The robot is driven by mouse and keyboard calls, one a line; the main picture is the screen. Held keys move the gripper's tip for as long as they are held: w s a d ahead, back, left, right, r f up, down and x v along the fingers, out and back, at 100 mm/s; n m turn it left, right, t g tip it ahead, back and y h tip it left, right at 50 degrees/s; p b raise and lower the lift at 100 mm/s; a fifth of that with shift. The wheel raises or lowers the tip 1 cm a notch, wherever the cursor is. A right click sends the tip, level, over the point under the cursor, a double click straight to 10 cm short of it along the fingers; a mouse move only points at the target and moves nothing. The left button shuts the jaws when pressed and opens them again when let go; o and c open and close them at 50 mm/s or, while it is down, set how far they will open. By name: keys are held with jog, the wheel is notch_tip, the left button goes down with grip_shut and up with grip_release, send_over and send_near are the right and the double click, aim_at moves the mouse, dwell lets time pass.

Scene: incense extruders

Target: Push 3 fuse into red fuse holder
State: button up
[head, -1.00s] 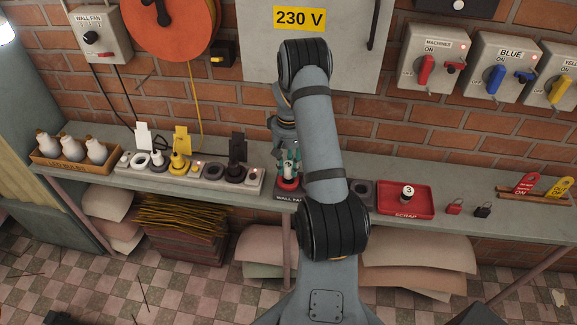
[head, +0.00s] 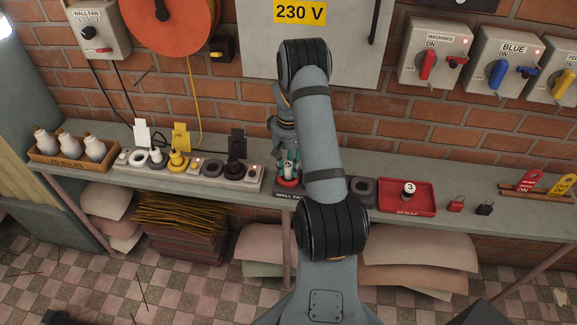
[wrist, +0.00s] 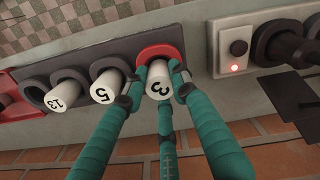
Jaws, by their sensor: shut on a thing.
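A white fuse marked 3 (wrist: 160,84) is between the teal fingers of my gripper (wrist: 158,92), which is shut on it. The red fuse holder (wrist: 160,51) is at the fuse's far end in the wrist view. The fuse is lined up with it and its end is at or inside the red ring; how deep it sits is hidden. In the head view my gripper (head: 289,165) is above the red holder (head: 288,183) on the bench, partly behind my arm. Another fuse marked 3 (head: 409,187) stands in the red scrap tray (head: 424,208).
White fuses marked 5 (wrist: 105,86) and 13 (wrist: 62,95) sit in grey holders on the same plate, close beside my gripper. A socket strip (head: 213,178) with plugs and lit switches is to the left. Padlocks (head: 456,204) lie right of the tray.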

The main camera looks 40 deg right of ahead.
aim_at(289, 164)
jog(key=shift+f+b, duration=0.65)
jog(key=shift+f, duration=0.1)
jog(key=o, duration=1.2)
jog(key=shift+o, duration=0.2)
jog(key=shift+r, duration=0.1)
notch_tip(289, 164, up, 12)
